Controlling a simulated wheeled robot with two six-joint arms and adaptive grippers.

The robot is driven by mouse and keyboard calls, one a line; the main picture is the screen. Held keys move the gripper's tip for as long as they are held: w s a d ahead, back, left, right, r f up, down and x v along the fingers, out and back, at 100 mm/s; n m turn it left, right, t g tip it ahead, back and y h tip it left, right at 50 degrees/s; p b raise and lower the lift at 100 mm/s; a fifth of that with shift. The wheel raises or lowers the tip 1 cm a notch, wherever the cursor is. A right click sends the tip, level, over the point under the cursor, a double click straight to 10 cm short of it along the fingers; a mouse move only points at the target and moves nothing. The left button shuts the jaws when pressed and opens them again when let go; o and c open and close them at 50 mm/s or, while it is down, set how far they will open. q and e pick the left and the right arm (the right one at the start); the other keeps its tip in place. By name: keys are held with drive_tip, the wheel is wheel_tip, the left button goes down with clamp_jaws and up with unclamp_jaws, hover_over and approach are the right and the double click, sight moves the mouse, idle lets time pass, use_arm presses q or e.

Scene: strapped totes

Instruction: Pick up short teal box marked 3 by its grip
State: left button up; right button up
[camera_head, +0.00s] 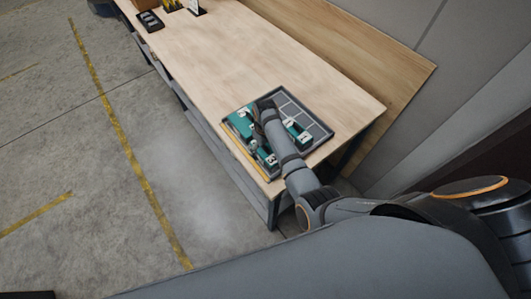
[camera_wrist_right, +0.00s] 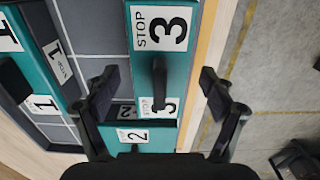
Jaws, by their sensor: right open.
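The teal box marked 3 (camera_wrist_right: 143,63) lies below my right gripper in the right wrist view, with white labels reading STOP and 3. Its dark upright grip (camera_wrist_right: 159,82) stands between the two fingers of my right gripper (camera_wrist_right: 159,84). The fingers are open, one on each side of the grip and apart from it. In the head view the teal box (camera_head: 238,124) seems to be the one at the tray's left edge, partly covered by my right arm. My right gripper (camera_head: 261,106) is mostly hidden there by its own wrist. My left gripper is not in view.
A yellow strip (camera_head: 243,148) runs beside the tray near the table edge. The table (camera_head: 240,55) is mostly bare beyond.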

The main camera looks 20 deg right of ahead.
wheel_tip(320, 180, down, 3)
drive_tip(key=b, duration=0.2)
drive_tip(key=shift+s+d+b, duration=0.1)
drive_tip(key=shift+b, duration=0.2)
drive_tip(key=shift+r, duration=0.15)
drive_tip(key=c, duration=1.3)
drive_tip(key=shift+r, duration=0.1)
drive_tip(key=shift+c, duration=1)
drive_tip(key=shift+p, duration=0.3)
